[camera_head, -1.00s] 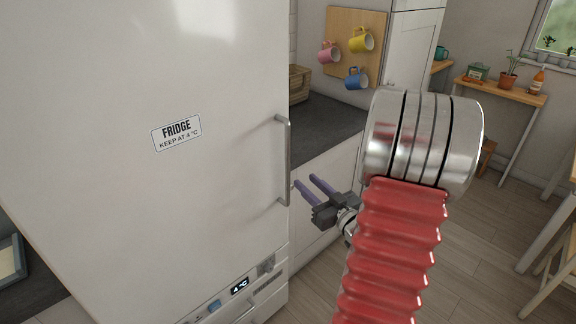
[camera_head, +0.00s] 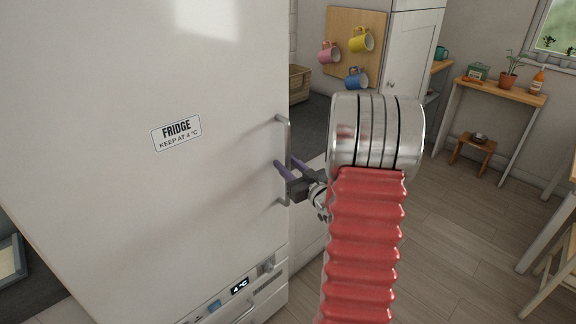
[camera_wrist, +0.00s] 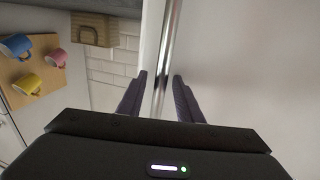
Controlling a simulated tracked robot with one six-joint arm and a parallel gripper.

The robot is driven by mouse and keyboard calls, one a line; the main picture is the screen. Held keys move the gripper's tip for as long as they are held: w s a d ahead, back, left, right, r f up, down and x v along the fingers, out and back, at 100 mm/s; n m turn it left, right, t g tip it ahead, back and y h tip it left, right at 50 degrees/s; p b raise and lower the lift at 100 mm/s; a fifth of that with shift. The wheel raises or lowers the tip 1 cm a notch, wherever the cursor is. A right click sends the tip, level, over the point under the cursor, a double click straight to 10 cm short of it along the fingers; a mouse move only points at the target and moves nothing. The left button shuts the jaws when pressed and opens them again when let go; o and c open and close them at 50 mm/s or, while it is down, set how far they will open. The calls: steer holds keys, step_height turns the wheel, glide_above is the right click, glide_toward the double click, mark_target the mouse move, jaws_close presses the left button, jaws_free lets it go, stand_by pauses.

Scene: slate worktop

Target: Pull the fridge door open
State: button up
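The white fridge door (camera_head: 130,215) fills the left of the head view and looks closed. It bears a label reading "FRIDGE KEEP AT 4 °C". Its upright metal bar handle (camera_head: 287,135) is near the door's right edge. My gripper (camera_head: 285,168) is at the handle's middle height, its two purple fingers pointing at the door. In the wrist view the handle (camera_wrist: 166,60) runs between the fingers of my gripper (camera_wrist: 160,85), one on each side. The fingers are apart, with visible gaps to the bar. The handle's lower middle is partly hidden behind my gripper in the head view.
A dark counter (camera_head: 312,125) with a wicker basket (camera_head: 299,83) stands right of the fridge. Mugs hang on a wooden board (camera_head: 345,20) above it. A wooden stool (camera_head: 473,150) and shelf table (camera_head: 500,92) stand farther right. The floor (camera_head: 450,240) on the right is clear.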

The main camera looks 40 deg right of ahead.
jaws_close()
stand_by(0.3)
stand_by(0.4)
